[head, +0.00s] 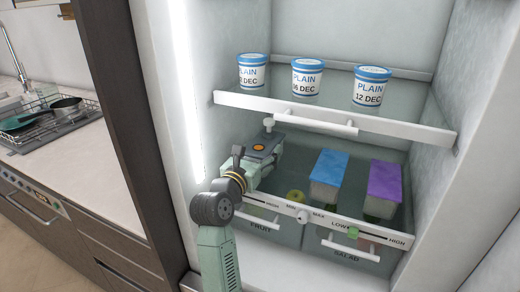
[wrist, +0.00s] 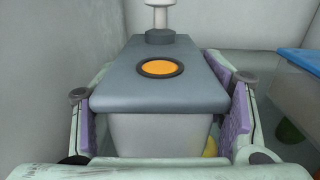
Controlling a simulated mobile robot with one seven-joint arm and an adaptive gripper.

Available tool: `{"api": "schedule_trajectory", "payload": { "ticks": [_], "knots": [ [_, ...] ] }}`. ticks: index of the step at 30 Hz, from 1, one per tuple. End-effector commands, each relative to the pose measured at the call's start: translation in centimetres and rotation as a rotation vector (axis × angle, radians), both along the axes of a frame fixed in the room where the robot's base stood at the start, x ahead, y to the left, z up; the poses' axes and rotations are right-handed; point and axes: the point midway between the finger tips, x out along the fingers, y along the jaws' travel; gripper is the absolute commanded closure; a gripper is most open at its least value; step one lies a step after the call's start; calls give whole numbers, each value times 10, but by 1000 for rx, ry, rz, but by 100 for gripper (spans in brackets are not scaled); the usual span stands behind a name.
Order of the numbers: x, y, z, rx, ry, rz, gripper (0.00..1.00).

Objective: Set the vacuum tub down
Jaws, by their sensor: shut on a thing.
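The vacuum tub (head: 266,143) has a dark grey lid with an orange button and a white pump knob. It is at the left inside the fridge, above the drawers. In the wrist view the pale tub (wrist: 160,132) sits level between the purple-padded fingers. My gripper (head: 254,167) is shut on it from the front, one finger along each side. The tub's underside is hidden, so I cannot tell whether it touches the glass shelf (head: 330,216) below.
A blue-lidded box (head: 329,166) and a purple-lidded box (head: 384,179) stand to the right on the lower shelf. Several PLAIN pots (head: 307,78) stand on the upper shelf (head: 400,126). A yellow item (head: 295,196) shows through the lower glass. The fridge wall is close on the left.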

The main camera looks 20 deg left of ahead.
Motion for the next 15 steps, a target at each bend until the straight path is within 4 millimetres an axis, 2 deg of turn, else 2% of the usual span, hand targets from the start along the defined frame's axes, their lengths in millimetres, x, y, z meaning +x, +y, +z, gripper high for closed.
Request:
{"api": "schedule_trajectory", "payload": {
  "ticks": [11, 12, 15],
  "knots": [
    [0, 0, -4, 1, -2, 0, 74],
    [0, 0, -4, 1, -1, -1, 32],
    [0, 0, -4, 1, -1, 0, 26]
  ]
}}
